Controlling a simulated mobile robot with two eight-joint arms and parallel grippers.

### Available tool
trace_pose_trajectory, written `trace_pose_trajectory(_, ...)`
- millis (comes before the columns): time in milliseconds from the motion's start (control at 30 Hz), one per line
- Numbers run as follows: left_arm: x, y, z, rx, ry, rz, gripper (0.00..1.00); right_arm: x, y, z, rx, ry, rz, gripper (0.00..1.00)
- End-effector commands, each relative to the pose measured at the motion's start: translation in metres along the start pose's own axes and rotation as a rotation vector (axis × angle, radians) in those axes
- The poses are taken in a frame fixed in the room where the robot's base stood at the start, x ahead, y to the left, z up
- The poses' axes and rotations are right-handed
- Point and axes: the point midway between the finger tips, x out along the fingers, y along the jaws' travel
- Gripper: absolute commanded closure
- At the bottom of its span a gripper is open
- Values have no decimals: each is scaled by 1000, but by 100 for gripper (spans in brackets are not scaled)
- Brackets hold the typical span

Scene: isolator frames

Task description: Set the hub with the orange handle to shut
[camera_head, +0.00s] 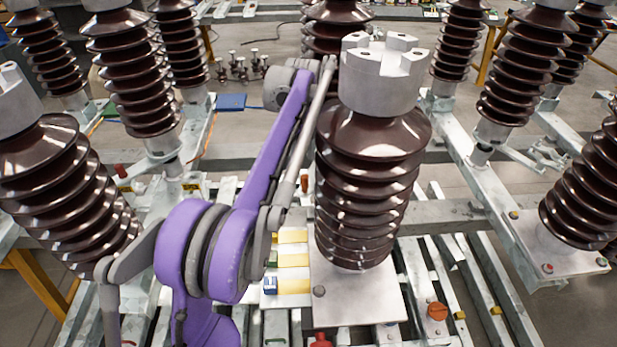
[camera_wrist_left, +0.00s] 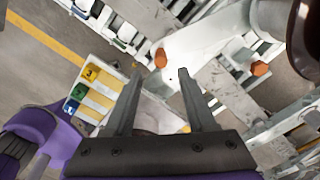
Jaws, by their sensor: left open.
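A small orange piece (camera_wrist_left: 160,58) stands on a pale plate in the left wrist view, just beyond my left fingertips. A second orange piece (camera_wrist_left: 260,68) lies further right, on the metal frame. In the head view an orange round knob (camera_head: 437,311) sits on the frame, low right of the central insulator. I cannot tell which of these is the handle of the hub, nor its setting. My left gripper (camera_wrist_left: 158,88) is open with nothing between its fingers. In the head view my purple arm hides most of the area around it. My right gripper is not in view.
The large brown ribbed insulator (camera_head: 368,185) stands close beside my left arm. A tray (camera_wrist_left: 103,112) with numbered coloured blocks lies left of the gripper. More insulators and slatted steel rails surround the spot, leaving narrow gaps.

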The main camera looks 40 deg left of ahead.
Motion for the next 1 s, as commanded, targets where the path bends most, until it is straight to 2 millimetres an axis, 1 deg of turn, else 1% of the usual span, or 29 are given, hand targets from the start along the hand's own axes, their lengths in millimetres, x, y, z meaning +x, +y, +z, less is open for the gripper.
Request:
trace_pose_trajectory(33,11,0,0,0,0,0,44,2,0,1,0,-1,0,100)
trace_pose_trajectory(200,45,0,0,0,0,0,44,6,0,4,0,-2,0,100)
trace_pose_trajectory(400,75,0,0,-2,-1,0,44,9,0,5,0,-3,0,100)
trace_pose_trajectory(500,84,0,0,-2,-1,-1,44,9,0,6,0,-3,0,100)
trace_pose_trajectory(600,88,0,-1,-2,-1,-1,44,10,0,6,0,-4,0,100)
trace_pose_trajectory(867,89,0,-1,-2,-1,-1,44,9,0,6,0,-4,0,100)
trace_pose_trajectory(967,89,0,-1,-2,-1,-1,60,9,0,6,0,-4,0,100)
trace_pose_trajectory(1000,89,0,-1,-2,-1,-1,67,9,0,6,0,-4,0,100)
